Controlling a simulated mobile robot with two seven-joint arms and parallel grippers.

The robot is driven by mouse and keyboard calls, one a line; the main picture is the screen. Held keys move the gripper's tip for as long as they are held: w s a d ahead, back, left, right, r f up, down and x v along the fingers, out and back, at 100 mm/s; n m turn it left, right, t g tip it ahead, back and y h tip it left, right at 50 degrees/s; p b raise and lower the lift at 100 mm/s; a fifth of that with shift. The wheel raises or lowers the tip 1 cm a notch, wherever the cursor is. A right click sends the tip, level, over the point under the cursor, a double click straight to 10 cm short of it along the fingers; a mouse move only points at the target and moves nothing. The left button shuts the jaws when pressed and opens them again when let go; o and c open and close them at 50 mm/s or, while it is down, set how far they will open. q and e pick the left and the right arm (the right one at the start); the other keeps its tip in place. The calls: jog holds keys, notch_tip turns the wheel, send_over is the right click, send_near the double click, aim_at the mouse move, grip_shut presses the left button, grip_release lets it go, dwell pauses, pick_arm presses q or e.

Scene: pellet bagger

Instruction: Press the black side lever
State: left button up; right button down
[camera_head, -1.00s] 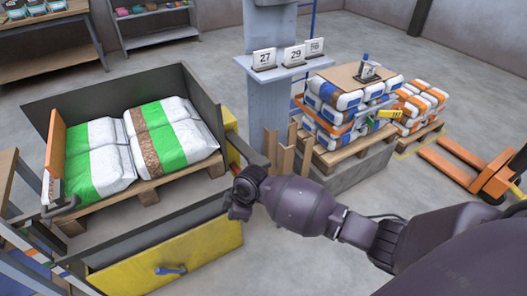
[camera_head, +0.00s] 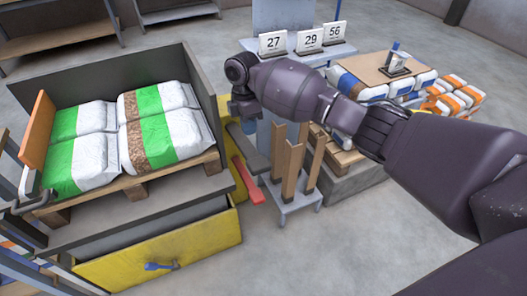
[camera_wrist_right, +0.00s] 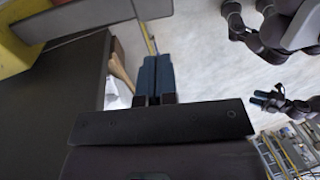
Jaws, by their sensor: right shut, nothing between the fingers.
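A dark grey lever-like bar (camera_head: 243,150) sticks out from the right side of the bagger, beside its yellow housing. A similar dark bent bar (camera_head: 32,205) is on the left side; I cannot tell for sure which one is the black side lever. My right gripper (camera_head: 243,108) points down just above the right bar, apart from it as far as I can tell. In the right wrist view its blue fingers (camera_wrist_right: 158,78) are shut with nothing between them. My left gripper (camera_wrist_right: 268,102) seems to show small at that view's right; its jaw state is unclear.
A red bar (camera_head: 247,182) sits just below the dark one. Wooden posts (camera_head: 292,168) stand close to the right. A yellow drawer front (camera_head: 190,245) with a blue handle (camera_head: 160,266) is below. Green-and-white sacks (camera_head: 160,140) lie in the bin.

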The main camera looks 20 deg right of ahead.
aim_at(257, 164)
pick_arm(q)
jog(key=shift+w+d, duration=0.2)
jog(key=shift+d, duration=0.1)
pick_arm(e)
jog(key=shift+w+d+r, duration=0.6)
jog(key=shift+d+r, duration=0.05)
jog(key=shift+r, duration=0.25)
jog(key=s+f+b, duration=0.1)
jog(key=f, duration=0.3)
jog(key=f+b, duration=0.1)
jog(key=f, duration=0.3)
jog(key=s+f+b, duration=0.1)
jog(key=f, duration=0.3)
jog(key=shift+s+f, duration=0.35)
jog(key=shift+f, duration=0.05)
pick_arm(q)
jog(key=shift+s+f, duration=0.1)
jog(key=shift+f, duration=1.25)
pick_arm(e)
jog(key=shift+s+d+f, duration=0.1)
jog(key=shift+f, duration=0.35)
pick_arm(q)
jog(key=shift+s+f+g, duration=0.1)
jog(key=shift+s+g, duration=0.1)
jog(key=shift+g, duration=0.1)
